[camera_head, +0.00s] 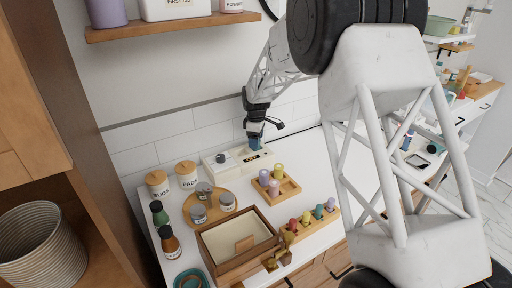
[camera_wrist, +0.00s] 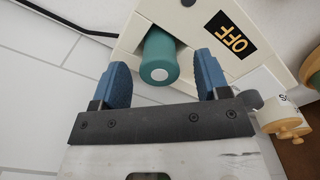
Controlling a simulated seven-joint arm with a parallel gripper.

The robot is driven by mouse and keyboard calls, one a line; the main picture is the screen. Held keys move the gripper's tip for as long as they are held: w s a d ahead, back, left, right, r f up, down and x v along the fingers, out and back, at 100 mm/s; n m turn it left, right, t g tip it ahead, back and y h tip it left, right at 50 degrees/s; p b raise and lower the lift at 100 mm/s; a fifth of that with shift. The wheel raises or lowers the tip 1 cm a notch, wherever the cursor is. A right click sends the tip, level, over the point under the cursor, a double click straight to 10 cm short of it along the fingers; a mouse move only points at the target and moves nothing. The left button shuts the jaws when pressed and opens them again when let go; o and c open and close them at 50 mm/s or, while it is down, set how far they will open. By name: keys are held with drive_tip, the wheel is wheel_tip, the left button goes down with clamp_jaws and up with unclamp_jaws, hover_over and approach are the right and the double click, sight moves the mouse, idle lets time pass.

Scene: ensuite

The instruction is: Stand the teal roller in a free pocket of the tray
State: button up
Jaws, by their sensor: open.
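The teal roller (camera_wrist: 158,50) shows in the wrist view, its end with a pale centre dot facing the camera. It is over or on the cream device (camera_wrist: 262,68) with the OFF label. My gripper (camera_wrist: 162,62) is open, with one blue finger on each side of the roller and a visible gap at each side. In the head view my gripper (camera_head: 254,140) is down at the cream device (camera_head: 236,164) by the wall; the roller cannot be clearly told from the fingers there. The small wooden tray (camera_head: 290,187) holds yellow, lavender and pink rollers; its right part looks empty.
A wooden rack (camera_head: 325,222) with several coloured pegs stands in front of the tray. An open wooden box (camera_head: 239,240), a round tray (camera_head: 214,200) with jars, and dark bottles (camera_head: 168,240) stand to the left. A wooden shelf (camera_head: 170,27) hangs above.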

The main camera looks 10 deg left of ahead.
drive_tip(key=shift+f, duration=0.45)
drive_tip(key=c, duration=1)
drive_tip(key=shift+r, duration=0.1)
drive_tip(key=shift+r, duration=4.95)
